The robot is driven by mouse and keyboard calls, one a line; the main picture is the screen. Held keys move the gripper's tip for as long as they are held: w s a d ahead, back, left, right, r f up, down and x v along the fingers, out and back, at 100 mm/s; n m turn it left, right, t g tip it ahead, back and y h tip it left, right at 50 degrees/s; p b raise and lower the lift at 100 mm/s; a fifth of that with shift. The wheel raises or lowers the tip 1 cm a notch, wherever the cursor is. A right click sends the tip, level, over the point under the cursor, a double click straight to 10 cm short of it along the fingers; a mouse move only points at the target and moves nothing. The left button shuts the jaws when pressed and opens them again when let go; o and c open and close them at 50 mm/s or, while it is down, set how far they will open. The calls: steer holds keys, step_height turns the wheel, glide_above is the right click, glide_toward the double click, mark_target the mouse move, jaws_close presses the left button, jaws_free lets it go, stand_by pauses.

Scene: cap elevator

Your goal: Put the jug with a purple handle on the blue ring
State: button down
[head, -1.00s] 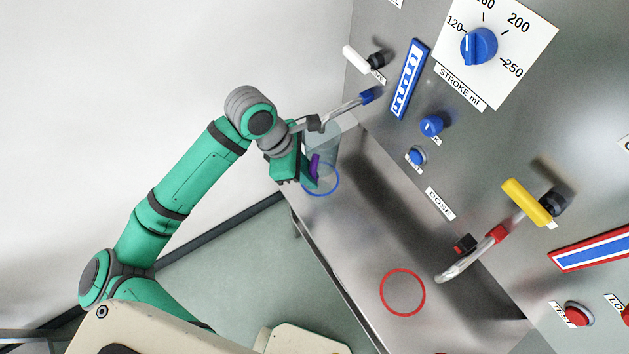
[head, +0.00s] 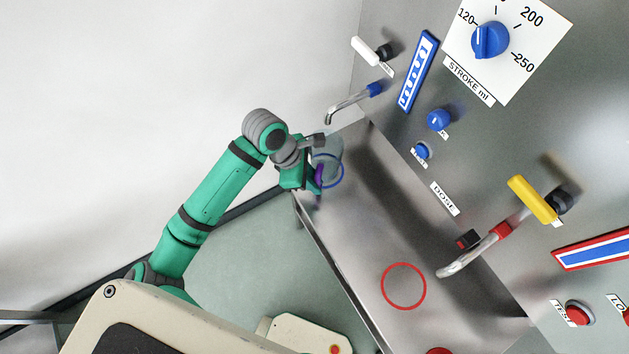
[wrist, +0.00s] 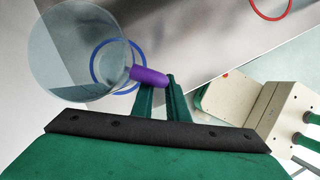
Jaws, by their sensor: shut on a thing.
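The jug (wrist: 62,50) is clear, with a purple handle (wrist: 150,76). In the wrist view my gripper (wrist: 161,84) is shut on that handle. The blue ring (wrist: 120,64) shows partly through and beside the jug, which overlaps its left part. In the head view the jug (head: 329,147) is in front of the far end of the steel shelf, by the blue ring (head: 328,171). My gripper (head: 316,178) is at the shelf's left edge. I cannot tell whether the jug's base touches the shelf.
A spout with a blue collar (head: 350,103) hangs above the far end of the shelf. A red ring (head: 404,287) lies on the nearer shelf, beside a spout with a red collar (head: 475,254). The panel wall (head: 500,150) bounds the right. The shelf (head: 370,235) between the rings is clear.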

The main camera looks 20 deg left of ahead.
steer(key=shift+f, duration=0.15)
steer(key=c, duration=1.7)
jaws_free()
steer(key=shift+c, duration=0.2)
steer(key=shift+w, duration=0.1)
steer(key=v, duration=1.2)
